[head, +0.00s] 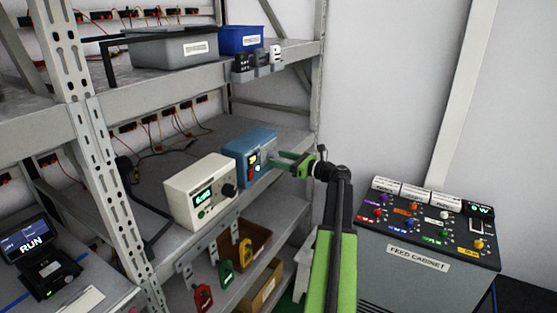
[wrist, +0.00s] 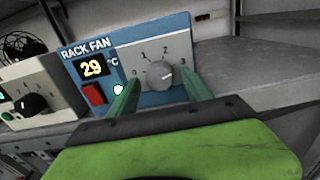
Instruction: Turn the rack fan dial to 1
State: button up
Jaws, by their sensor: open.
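The blue rack fan box (head: 250,155) stands on the middle shelf in the head view. In the wrist view the rack fan box (wrist: 90,50) shows a display reading 29 °C, a red switch and a lit whitish-green lamp. Its grey round dial (wrist: 160,75) sits on a pale plate with numbers around it. The dial's light mark seems to lean to the upper right; the exact number is hard to read. My gripper (wrist: 162,83) is open, its green fingers on either side of the dial. Contact cannot be told. My gripper (head: 285,160) hides the dial in the head view.
A cream box (head: 201,190) with a green display and black knob stands left of the fan box. A feed cabinet (head: 425,235) with coloured knobs is at the right. Coloured tags (head: 225,272) hang below the shelf edge. Bare shelf lies right of the fan box.

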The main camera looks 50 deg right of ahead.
jog(key=shift+w, duration=0.2)
jog(key=shift+c, duration=0.5)
grip_shut()
